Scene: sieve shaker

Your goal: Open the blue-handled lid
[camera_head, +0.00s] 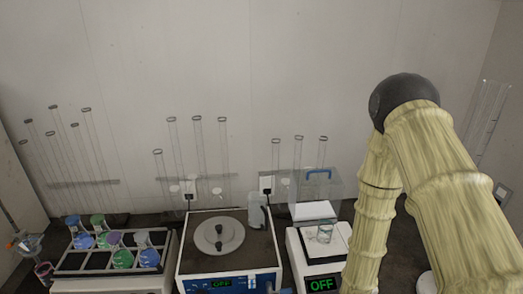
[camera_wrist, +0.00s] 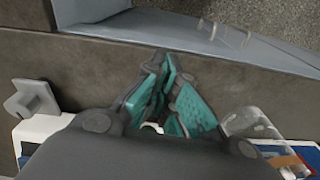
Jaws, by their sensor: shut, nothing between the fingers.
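The blue-handled lid (camera_head: 335,186) is a clear, box-shaped cover at the back of the balance on the right in the head view. Its blue handle (camera_head: 318,171) arches along the top. I cannot tell whether the lid is closed or tilted back. My gripper (camera_wrist: 170,75) shows in the wrist view with teal finger pads. Its fingers are shut and hold nothing. In the head view my arm fills the right side and my gripper is out of sight. The blue handle does not clearly show in the wrist view, so its distance from my gripper is unclear.
A rack (camera_head: 100,262) of coloured flasks is at far left. A clear vessel (camera_wrist: 250,122) lies close to my gripper.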

